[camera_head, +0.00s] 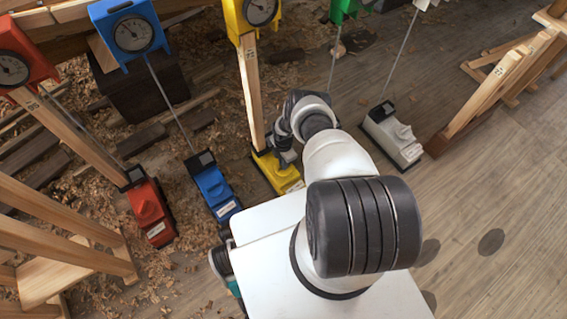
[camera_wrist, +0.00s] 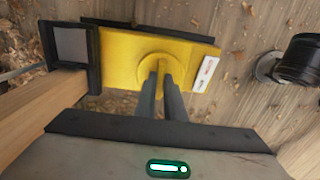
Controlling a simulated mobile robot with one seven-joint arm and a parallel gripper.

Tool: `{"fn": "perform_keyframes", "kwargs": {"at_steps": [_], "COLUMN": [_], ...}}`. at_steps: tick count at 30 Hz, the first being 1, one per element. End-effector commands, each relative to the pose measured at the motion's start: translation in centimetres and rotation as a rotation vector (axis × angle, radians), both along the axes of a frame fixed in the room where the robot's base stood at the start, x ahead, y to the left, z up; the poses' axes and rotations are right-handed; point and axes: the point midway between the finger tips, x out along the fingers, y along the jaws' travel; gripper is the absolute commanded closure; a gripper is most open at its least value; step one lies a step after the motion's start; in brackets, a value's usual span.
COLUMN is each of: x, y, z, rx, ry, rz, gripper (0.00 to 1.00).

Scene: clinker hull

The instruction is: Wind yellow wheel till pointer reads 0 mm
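The yellow unit (camera_head: 283,178) stands on the floor in the head view, partly hidden behind my arm. Its yellow wheel (camera_wrist: 157,65) shows in the wrist view, round, on top of the yellow body (camera_wrist: 118,50). My gripper (camera_wrist: 158,78) is over the wheel, its two dark fingers close together with a yellow part of the wheel between them. A dark square screen (camera_wrist: 72,44) sits at the unit's left end; I cannot read it. The yellow dial (camera_head: 260,10) is at the top of the head view, cut by the edge; its pointer is too small to read.
A wooden post (camera_head: 251,95) runs from the yellow dial to its unit. Blue (camera_head: 212,187), red (camera_head: 149,210) and white (camera_head: 393,135) units stand on either side. A wooden trestle (camera_head: 60,225) is at left. Wood shavings cover the left floor; the right floor is mostly clear.

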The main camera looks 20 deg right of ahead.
Motion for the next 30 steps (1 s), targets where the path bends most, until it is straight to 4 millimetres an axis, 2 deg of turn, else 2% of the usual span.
{"fn": "perform_keyframes", "kwargs": {"at_steps": [14, 30], "x": [0.01, 0.0], "y": [-0.04, -0.09], "z": [0.0, -0.02], "rx": [-0.001, -0.002], "ry": [0.0, 0.0], "rz": [-0.067, -0.517], "gripper": [1.0, 1.0]}}
